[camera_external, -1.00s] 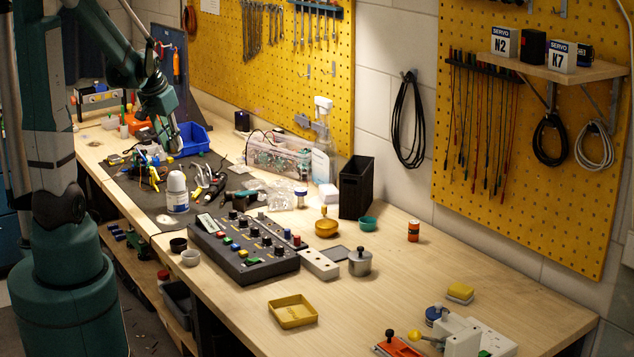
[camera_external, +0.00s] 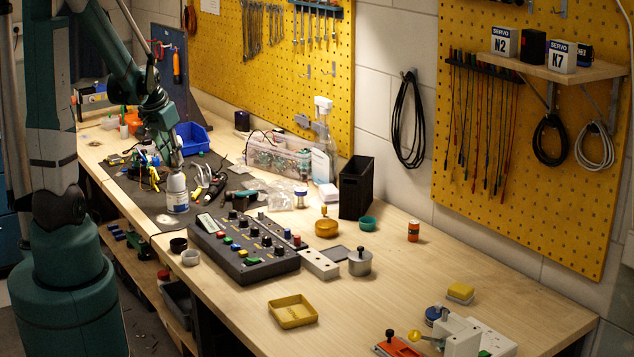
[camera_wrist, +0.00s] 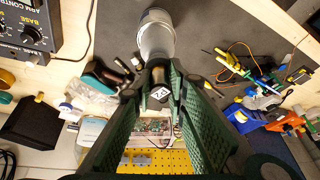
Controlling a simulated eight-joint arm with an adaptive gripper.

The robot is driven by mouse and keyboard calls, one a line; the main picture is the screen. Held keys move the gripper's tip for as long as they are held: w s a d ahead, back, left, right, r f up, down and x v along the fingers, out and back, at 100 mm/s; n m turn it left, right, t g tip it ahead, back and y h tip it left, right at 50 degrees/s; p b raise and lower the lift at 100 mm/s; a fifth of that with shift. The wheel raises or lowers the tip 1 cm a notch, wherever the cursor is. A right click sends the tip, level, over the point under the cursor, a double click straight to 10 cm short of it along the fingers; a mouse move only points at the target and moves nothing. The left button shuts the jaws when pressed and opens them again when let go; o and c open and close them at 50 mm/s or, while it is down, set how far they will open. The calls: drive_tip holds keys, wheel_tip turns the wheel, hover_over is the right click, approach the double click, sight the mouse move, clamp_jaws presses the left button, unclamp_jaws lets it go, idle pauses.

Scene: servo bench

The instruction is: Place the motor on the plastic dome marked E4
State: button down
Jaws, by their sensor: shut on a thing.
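My gripper (camera_external: 175,160) is low over the dark mat, just above and behind the white bottle in the external view. In the wrist view its two green fingers (camera_wrist: 160,92) are shut on a small dark piece with a white label (camera_wrist: 159,94), apparently the motor. The label's characters are too small to read surely. The white bottle (camera_external: 177,195) stands upright and shows beyond the held piece in the wrist view (camera_wrist: 156,38); I cannot tell whether they touch. I cannot make out an E4 mark on anything.
A black control box (camera_external: 243,250) with knobs is in front on the bench. Pliers and a drill-like tool (camera_external: 240,196) lie right of the bottle. A blue bin (camera_external: 193,139) is behind.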

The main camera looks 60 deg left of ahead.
drive_tip(key=shift+f, duration=0.45)
drive_tip(key=shift+f, duration=0.15)
drive_tip(key=c, duration=2.3)
unclamp_jaws()
drive_tip(key=shift+o, duration=0.2)
drive_tip(key=shift+r, duration=0.25)
drive_tip(key=p+v, duration=0.1)
drive_tip(key=v, duration=1)
drive_tip(key=shift+s+r, duration=0.15)
drive_tip(key=shift+r, duration=0.2)
drive_tip(key=shift+d, duration=0.1)
